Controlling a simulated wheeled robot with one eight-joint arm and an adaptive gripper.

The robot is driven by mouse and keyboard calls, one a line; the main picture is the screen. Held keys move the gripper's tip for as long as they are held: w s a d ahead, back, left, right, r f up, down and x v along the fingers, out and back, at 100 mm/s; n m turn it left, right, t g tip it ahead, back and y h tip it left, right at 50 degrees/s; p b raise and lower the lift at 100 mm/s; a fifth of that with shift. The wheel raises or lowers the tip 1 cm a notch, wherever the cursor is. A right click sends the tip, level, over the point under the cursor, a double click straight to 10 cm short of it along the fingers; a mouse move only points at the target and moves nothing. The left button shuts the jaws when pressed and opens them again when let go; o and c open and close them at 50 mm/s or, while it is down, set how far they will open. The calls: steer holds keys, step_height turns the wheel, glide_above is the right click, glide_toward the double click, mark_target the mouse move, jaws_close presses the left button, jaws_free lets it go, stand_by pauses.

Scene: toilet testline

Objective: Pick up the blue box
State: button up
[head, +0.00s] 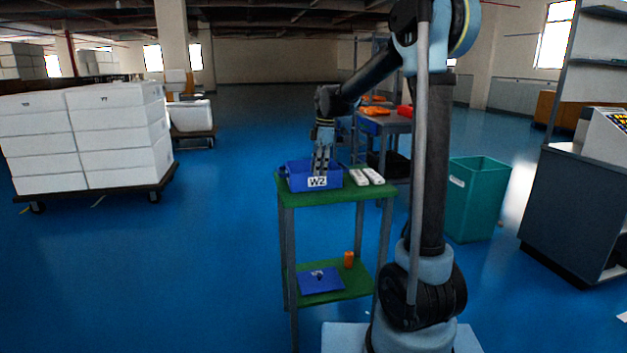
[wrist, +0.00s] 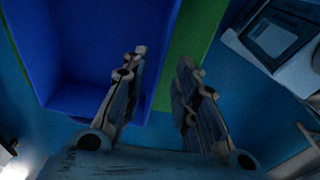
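The blue box (head: 298,181) with a "W2" label stands on the green top of a small table (head: 340,190). It also shows in the wrist view (wrist: 85,50), filling the upper left. My gripper (head: 321,165) points down at the box, its fingers overlapping it in the head view. In the wrist view my gripper (wrist: 160,64) has its fingers apart, with the box's side wall running between them. The left finger is on the box's inner side, the right finger on the outer side over the green surface. Contact with the wall cannot be told.
Two white items (head: 366,177) lie right of the box on the green top. The lower shelf holds a blue item (head: 320,281) and an orange cylinder (head: 349,260). A teal bin (head: 475,200) stands to the right. White boxes (head: 85,135) on a cart stand left; floor between is clear.

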mark_target(316, 188)
steer(key=shift+w+a+f, duration=0.1)
steer(key=shift+a+f, duration=0.1)
steer(key=shift+f, duration=1.1)
steer(key=shift+a+f, duration=0.15)
steer(key=shift+f, duration=1.15)
jaws_close()
